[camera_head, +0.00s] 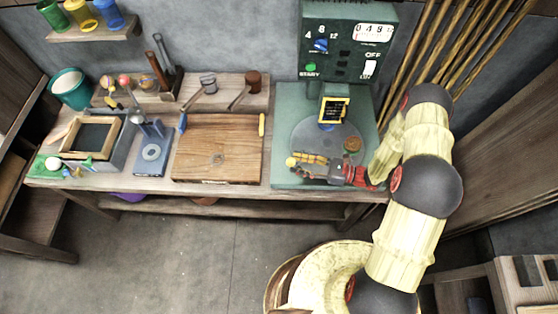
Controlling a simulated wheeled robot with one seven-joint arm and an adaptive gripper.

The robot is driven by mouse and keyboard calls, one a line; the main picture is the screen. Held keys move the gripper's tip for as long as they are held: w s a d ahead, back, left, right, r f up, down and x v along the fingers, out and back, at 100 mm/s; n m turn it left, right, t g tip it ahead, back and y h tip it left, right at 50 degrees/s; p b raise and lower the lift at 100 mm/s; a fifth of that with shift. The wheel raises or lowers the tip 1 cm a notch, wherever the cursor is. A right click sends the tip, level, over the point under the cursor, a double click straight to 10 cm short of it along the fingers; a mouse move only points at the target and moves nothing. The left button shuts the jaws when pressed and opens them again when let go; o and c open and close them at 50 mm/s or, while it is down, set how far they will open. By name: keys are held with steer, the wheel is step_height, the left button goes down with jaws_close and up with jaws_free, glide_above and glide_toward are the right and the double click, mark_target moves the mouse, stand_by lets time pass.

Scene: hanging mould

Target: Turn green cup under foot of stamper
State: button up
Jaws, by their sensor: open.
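The green machine (348,40), which appears to be the stamper, stands at the back right with a dial, a counter and a START button. A round grey disc (301,138) lies on its green base. A small blue part (327,127) shows below a yellow-framed dark plate (334,109); I cannot tell whether it is the foot. A brownish round piece (352,144) sits on the disc's right side. My gripper (298,165) is open over the disc's front edge, pointing left. A small pale yellow ball shape shows at its fingertips. The only clear green cup (49,14) is on the upper left shelf.
A yellow cup (81,14) and a blue cup (107,13) share that shelf. A wooden board (217,148), a blue-grey press (151,152) and a framed screen (90,137) stand left of the machine. Bamboo poles (452,45) lean at the right.

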steer(key=shift+x, duration=3.85)
steer(key=c, duration=0.3)
steer(key=c, duration=0.7)
jaws_close()
